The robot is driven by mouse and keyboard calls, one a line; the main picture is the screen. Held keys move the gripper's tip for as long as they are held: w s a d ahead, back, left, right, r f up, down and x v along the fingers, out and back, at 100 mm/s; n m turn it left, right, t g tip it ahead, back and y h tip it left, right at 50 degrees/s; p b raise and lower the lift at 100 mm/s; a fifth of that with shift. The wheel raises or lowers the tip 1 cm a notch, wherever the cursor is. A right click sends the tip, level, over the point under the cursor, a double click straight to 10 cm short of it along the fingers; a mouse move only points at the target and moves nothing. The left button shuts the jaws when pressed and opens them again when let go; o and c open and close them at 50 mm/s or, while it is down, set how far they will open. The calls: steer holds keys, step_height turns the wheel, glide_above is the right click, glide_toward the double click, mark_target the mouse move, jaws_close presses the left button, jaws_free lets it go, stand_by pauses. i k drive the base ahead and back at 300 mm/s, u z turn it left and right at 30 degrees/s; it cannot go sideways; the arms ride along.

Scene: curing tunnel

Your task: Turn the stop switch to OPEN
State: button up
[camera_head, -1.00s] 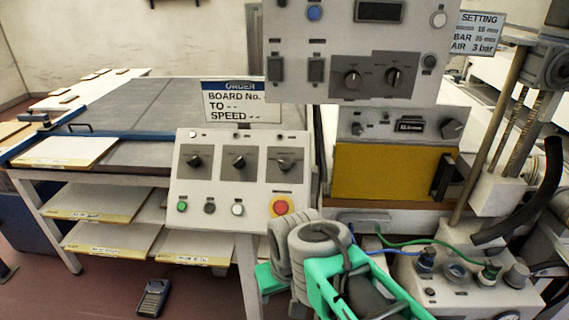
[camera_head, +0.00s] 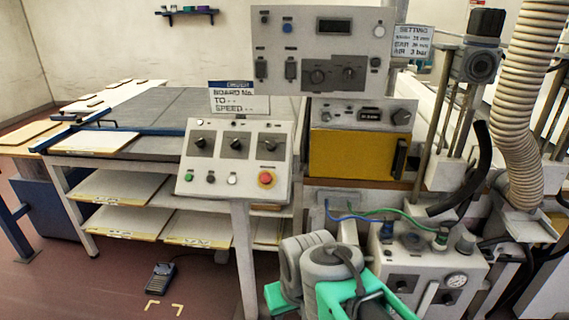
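No legible label marks which control is the stop switch. A tilted grey control panel (camera_head: 250,160) on a post carries three dark rotary knobs: the left knob (camera_head: 202,143), the middle knob (camera_head: 236,145) and the right knob (camera_head: 269,145). The larger grey box (camera_head: 325,45) above has two more dark knobs (camera_head: 317,76). My folded grey and green arm shows at the bottom, below the panel and apart from it. I cannot make out my gripper's fingers.
A yellow-fronted unit (camera_head: 350,155) stands right of the panel. A pump box (camera_head: 430,275) with a gauge and hoses is at lower right. A shelved table (camera_head: 100,160) with boards is at left. A handheld device (camera_head: 160,277) lies on the open floor.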

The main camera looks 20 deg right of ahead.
mark_target(271, 146)
steer(key=z, duration=0.45)
steer(key=k, duration=0.2)
steer(key=u, duration=1.3)
steer(key=i, duration=0.8)
steer(key=u, duration=0.05)
